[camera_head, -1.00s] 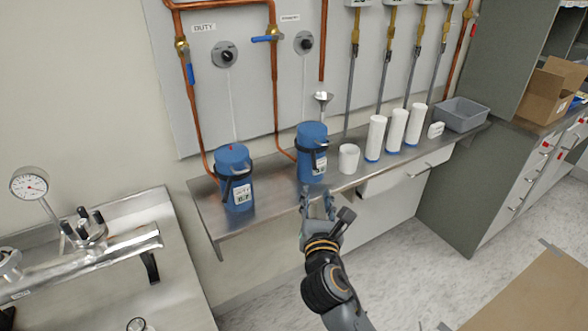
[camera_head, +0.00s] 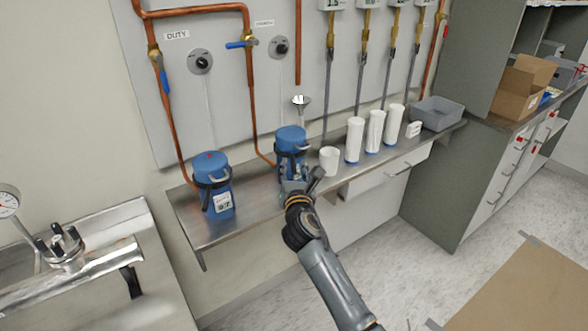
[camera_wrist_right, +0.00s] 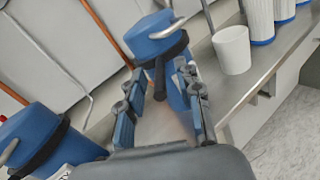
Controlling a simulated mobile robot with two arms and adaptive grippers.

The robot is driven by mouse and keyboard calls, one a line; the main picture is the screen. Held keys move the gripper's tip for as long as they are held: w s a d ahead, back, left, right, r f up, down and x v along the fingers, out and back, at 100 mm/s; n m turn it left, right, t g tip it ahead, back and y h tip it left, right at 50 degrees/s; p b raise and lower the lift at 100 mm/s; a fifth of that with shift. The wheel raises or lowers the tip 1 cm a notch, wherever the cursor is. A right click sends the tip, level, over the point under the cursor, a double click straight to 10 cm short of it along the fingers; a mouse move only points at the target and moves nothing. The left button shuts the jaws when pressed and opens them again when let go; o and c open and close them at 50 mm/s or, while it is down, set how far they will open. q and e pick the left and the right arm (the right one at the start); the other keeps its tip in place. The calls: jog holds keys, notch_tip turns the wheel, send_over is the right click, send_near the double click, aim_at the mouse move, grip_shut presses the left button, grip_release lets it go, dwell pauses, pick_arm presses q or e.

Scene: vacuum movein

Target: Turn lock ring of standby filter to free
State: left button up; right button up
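The standby filter (camera_head: 291,138) is the right of two blue canisters on the steel shelf, below the right-hand valve. It also shows in the right wrist view (camera_wrist_right: 150,36), with a black lock ring (camera_wrist_right: 172,49) below its cap and a short black handle (camera_wrist_right: 159,78) pointing down toward my gripper. My right gripper (camera_head: 293,186) is just in front of this filter, hiding its lower part. In the right wrist view its two fingers (camera_wrist_right: 162,106) are apart, with the handle between their tips; contact cannot be told. My left gripper is not in view.
A white cup (camera_head: 329,161) stands just right of the standby filter, then several white cartridges (camera_head: 375,131) and a grey bin (camera_head: 437,113).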

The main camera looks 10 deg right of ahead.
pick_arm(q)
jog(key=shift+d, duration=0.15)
pick_arm(e)
grip_shut()
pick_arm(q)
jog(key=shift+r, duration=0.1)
